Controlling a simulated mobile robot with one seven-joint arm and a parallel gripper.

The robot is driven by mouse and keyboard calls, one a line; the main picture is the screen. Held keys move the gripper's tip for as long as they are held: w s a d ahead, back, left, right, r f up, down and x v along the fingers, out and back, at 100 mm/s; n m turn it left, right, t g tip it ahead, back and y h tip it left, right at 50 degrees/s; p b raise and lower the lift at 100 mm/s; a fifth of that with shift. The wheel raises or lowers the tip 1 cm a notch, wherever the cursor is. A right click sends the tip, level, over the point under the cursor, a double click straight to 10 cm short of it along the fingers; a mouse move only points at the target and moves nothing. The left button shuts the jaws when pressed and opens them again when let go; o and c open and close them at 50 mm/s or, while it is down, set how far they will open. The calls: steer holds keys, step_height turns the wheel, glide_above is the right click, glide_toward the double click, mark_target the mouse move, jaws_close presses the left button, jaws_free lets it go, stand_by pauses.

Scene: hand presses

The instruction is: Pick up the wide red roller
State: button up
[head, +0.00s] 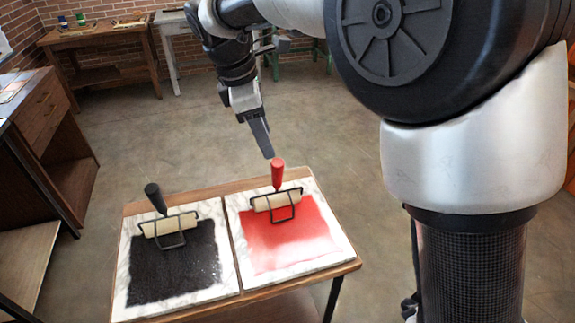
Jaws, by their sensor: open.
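The red roller (277,190) lies on a white marble slab (332,238) at the right of a small wooden table. It has a red handle tilted up, a dark wire frame and a pale wide roll at the back edge of a red ink patch (290,238). My gripper (266,154) hangs from above just behind and left of the red handle's top, pointing down. In the picture its fingertip is close to the handle; whether they touch I cannot tell. The jaws are open and hold nothing; only one finger shows clearly.
A second roller with a black handle (156,199) lies on the left slab (125,262) with black ink. The small table (349,267) has a narrow wooden rim. A wooden cabinet (50,120) stands at left, a workbench (105,38) behind. Open floor (150,130) lies between.

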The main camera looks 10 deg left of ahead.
mark_target(276, 165)
steer(key=b+x, duration=0.1)
steer(key=x, duration=0.9)
steer(key=shift+f, duration=0.15)
steer(key=shift+w+b+x, duration=0.2)
steer(key=shift+b+x, duration=0.15)
steer(key=shift+x, duration=1.15)
steer(key=shift+w+b+x, duration=0.25)
steer(key=shift+b+x, duration=0.1)
steer(key=shift+x, duration=1.15)
steer(key=c, duration=1)
